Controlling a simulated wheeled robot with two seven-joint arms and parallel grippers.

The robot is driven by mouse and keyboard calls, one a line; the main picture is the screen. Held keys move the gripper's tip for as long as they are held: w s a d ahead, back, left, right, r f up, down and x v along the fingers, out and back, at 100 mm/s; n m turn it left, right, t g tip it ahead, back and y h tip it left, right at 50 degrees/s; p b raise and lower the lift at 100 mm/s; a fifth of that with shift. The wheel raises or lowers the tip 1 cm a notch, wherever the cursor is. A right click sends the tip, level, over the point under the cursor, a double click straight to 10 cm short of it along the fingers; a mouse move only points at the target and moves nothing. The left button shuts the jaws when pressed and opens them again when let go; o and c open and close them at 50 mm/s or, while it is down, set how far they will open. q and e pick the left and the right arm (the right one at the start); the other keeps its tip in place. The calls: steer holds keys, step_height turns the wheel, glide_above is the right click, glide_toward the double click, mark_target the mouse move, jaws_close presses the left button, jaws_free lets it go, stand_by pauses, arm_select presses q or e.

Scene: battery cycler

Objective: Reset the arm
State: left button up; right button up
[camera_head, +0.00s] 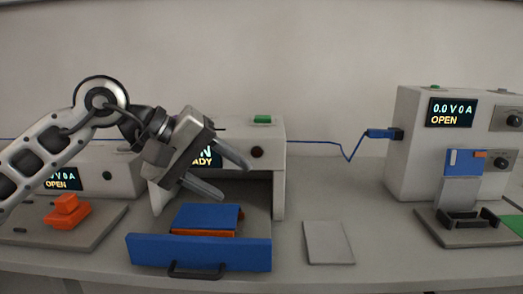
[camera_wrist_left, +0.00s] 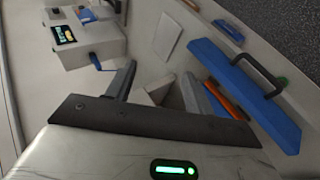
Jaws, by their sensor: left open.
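My left arm comes in from the left in the head view. My left gripper (camera_head: 221,172) is open and empty, with its two fingers apart. It hangs above and in front of the middle machine (camera_head: 268,158), partly covering that machine's display. The gripper also shows in the left wrist view (camera_wrist_left: 158,88), its fingers spread with nothing between them. Below it, a blue-fronted drawer (camera_head: 200,252) stands pulled out, with a blue and orange block (camera_head: 207,217) lying in it. My right gripper is not in view.
A grey box (camera_head: 405,150) at the right reads "0.0 V 0 A OPEN"; a blue plug (camera_head: 380,133) sits at its side. A black-clipped holder (camera_head: 468,222) stands before it. A flat grey plate (camera_head: 328,243) lies mid-table. An orange clamp (camera_head: 67,212) sits at the left.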

arm_select(q)
steer(key=s+d+f+n+g+h, duration=0.3)
steer(key=s+d+n+h, duration=0.45)
steer(key=n+h, duration=0.55)
steer(key=w+a+f+m+t+y, duration=0.1)
steer(key=a+f+m+t+y, duration=0.4)
steer(key=m, duration=0.5)
steer(key=a+f+m+t+y, duration=0.2)
steer(key=f+m+t+y, duration=0.35)
steer(key=m, duration=0.55)
steer(key=w+a+f+m+t+y, duration=0.1)
steer(key=a+f+m+t+y, duration=0.3)
steer(key=f+m+t, duration=0.5)
steer(key=s+a+f+n+g+y, duration=0.4)
steer(key=s+f+n+g, duration=0.5)
steer(key=f, duration=0.8)
steer(key=s+n, duration=0.3)
steer(key=s, duration=0.1)
steer(key=shift+s+a+n, duration=0.15)
steer(key=shift+s+n, duration=0.1)
steer(key=shift+n, duration=0.15)
steer(key=shift+g, duration=0.25)
